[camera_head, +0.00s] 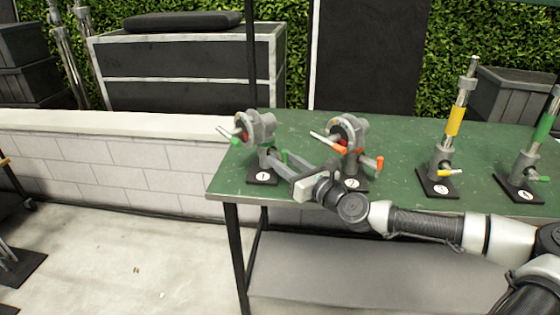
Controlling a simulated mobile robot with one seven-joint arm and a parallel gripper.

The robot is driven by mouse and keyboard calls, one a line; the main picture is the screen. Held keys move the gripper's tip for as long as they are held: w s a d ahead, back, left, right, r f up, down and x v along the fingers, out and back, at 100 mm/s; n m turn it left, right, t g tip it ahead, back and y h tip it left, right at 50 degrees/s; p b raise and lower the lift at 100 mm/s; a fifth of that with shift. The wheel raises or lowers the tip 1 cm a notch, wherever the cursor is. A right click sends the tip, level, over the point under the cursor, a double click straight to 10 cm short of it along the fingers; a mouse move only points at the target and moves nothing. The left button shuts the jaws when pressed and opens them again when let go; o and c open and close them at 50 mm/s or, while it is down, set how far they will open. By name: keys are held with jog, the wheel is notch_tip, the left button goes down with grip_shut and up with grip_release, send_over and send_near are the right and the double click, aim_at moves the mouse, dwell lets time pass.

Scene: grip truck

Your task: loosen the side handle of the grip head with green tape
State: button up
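The grip head with green tape (262,127) stands on the black base marked 1, at the left end of the green table. A green-tipped handle (237,140) sticks out at its left, and another green piece (284,155) shows low on its right. My gripper (279,160) reaches in from the right, just below and in front of this head. Its two fingers look spread, with a gap between them, and point at the post. The fingertips are small and partly overlap the post, so I cannot tell whether they touch it.
A similar head with orange handles (347,133) stands close to the right, behind my wrist. Further right are a yellow-taped post (455,121) and a green-taped post (545,127). The floor at left is mostly clear.

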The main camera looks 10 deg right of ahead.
jog(key=shift+x, duration=0.85)
jog(key=shift+c, duration=0.5)
grip_shut()
